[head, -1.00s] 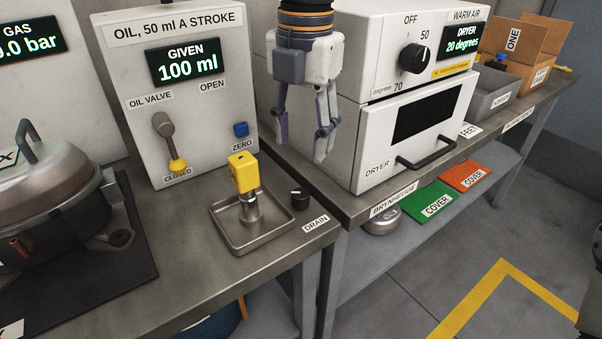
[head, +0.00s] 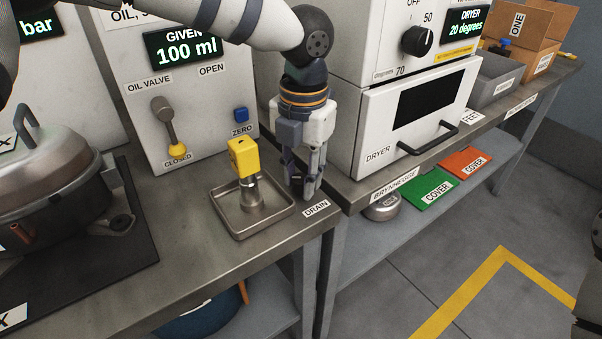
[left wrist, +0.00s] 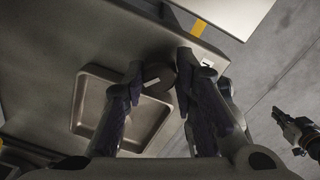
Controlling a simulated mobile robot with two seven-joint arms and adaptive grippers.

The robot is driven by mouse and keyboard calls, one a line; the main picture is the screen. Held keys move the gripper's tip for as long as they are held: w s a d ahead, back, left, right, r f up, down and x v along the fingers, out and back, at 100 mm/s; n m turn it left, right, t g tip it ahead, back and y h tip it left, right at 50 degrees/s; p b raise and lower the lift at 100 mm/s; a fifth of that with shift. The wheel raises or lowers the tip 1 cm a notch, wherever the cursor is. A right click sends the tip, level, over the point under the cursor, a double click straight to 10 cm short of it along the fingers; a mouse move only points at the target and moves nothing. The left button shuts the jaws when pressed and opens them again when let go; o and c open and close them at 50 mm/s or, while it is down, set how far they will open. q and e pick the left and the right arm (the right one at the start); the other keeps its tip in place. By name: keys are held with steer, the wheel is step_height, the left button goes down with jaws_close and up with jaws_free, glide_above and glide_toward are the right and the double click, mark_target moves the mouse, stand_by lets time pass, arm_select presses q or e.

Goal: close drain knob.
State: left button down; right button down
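The drain knob (left wrist: 158,75) is a small dark round knob with a pale mark, seen in the left wrist view beside the metal drain tray. In the head view my left gripper (head: 303,192) points down over its spot, behind the DRAIN label (head: 316,208), and hides it. In the left wrist view the fingertips of my left gripper (left wrist: 160,72) lie on both sides of the knob, with no clear gap, so it looks shut on it. My right gripper (left wrist: 298,132) seems to show at the right edge of that view; its fingers are unclear.
The square drain tray (head: 238,233) with a yellow-topped fitting (head: 243,158) stands just left of my gripper. The white dryer (head: 385,130) is close on the right. The oil dispenser (head: 185,110) stands behind; its lever points to CLOSED. The bench front is clear.

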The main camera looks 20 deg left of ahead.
mark_target(301, 179)
stand_by(0.3)
arm_select(q)
steer(key=shift+r+m+p, duration=0.1)
steer(key=shift+m+p, duration=0.2)
steer(key=shift+m, duration=2.5)
steer(key=c, duration=1.3)
jaws_free()
step_height(301, 179, up, 12)
